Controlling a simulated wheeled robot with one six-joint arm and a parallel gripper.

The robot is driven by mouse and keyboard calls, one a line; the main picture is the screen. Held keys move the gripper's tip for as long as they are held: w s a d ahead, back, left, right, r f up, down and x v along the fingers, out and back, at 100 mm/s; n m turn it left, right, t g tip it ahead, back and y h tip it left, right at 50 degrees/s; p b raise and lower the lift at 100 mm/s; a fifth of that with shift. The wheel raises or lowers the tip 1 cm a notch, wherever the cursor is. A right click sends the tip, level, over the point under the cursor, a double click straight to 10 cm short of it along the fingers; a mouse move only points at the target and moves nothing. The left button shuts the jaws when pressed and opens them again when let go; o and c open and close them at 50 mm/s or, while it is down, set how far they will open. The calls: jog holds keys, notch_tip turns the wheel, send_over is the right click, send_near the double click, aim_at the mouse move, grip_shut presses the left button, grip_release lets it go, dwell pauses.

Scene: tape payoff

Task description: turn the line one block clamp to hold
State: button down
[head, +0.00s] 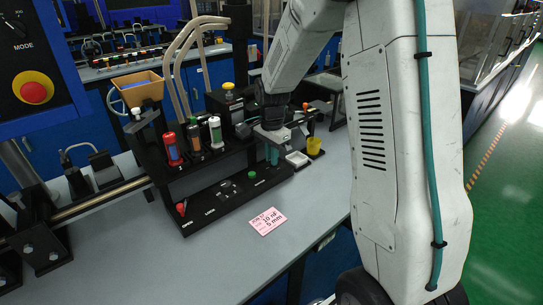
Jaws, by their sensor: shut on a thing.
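My gripper (272,148) is at the right end of a black stand (216,164), low over its deck. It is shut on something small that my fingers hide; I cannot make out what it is. Teal parts show at the fingertips. The stand's lower front panel has a red-tipped lever (181,208) at its left end, a dark round knob (225,187) in the middle and a green button (252,175) further right. White lettering is on the panel, too small to read surely. I cannot tell which part is the line one block clamp.
Red (171,148), orange-banded (194,137) and white-and-green (216,132) upright cylinders stand on the stand. A yellow cup (314,147) and a white tray (297,159) are right of my gripper. A pink card (266,221) lies in front. The bench (150,262) front left is clear.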

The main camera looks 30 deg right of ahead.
jog(key=n, duration=0.5)
jog(key=shift+s, duration=0.15)
jog(key=n, duration=0.4)
jog(key=shift+s+d+n, duration=0.1)
jog(key=shift+d+n, duration=0.05)
jog(key=shift+n, duration=0.15)
jog(key=n, duration=0.4)
jog(key=shift+d, duration=0.15)
jog(key=shift+d+n, duration=0.15)
jog(key=shift+n, duration=1.85)
jog(key=c, duration=1.5)
grip_release()
